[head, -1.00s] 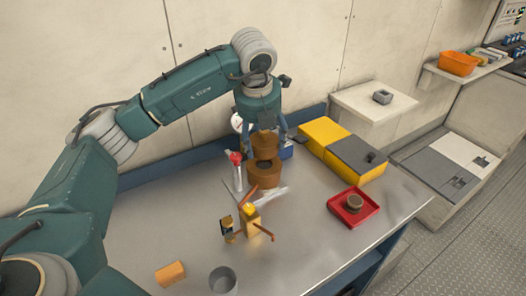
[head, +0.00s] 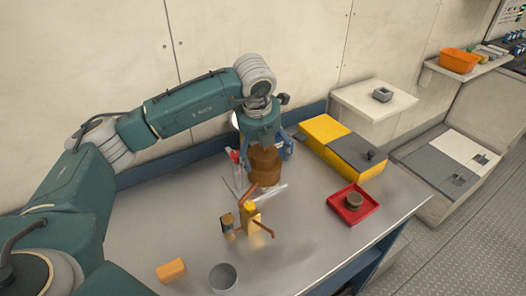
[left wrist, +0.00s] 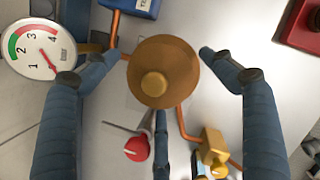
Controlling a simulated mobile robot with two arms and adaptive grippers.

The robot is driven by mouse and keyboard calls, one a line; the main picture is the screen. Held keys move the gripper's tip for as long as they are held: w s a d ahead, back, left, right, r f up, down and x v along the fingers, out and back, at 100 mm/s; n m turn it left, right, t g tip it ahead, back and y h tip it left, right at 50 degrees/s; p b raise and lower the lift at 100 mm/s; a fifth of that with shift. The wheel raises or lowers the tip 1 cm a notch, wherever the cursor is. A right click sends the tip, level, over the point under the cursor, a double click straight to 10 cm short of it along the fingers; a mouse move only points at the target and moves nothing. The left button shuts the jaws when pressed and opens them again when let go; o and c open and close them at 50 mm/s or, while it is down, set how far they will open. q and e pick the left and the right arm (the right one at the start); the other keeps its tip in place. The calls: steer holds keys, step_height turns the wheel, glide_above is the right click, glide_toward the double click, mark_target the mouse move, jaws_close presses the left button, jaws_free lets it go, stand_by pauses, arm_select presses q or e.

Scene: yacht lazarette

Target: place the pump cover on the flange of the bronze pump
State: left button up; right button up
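The pump cover (head: 265,157) is a brown-bronze round piece. It sits on top of the bronze pump (head: 265,178), with no clear gap between them in the head view. The left wrist view shows the cover (left wrist: 163,72) from above as a disc with a central knob, hiding the flange and most of the pump. My left gripper (head: 265,148) points down around the cover. Its fingers stand around the disc, with narrow gaps showing at the rim in the left wrist view (left wrist: 160,65). My right gripper is out of view.
A red-handled valve (head: 235,158) stands close left of the pump. A yellow block with copper pipes (head: 252,215) stands in front. A red tray (head: 336,212) holding a brown ring, a yellow-grey case (head: 325,134) and a grey cup (head: 222,277) stand around. The front right table is clear.

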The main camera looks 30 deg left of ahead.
mark_target(261, 161)
arm_select(q)
steer(key=shift+r, duration=0.2)
steer(key=b+v, duration=0.1)
steer(key=v, duration=1.1)
steer(key=shift+s+d+f, duration=0.1)
steer(key=shift+d, duration=0.05)
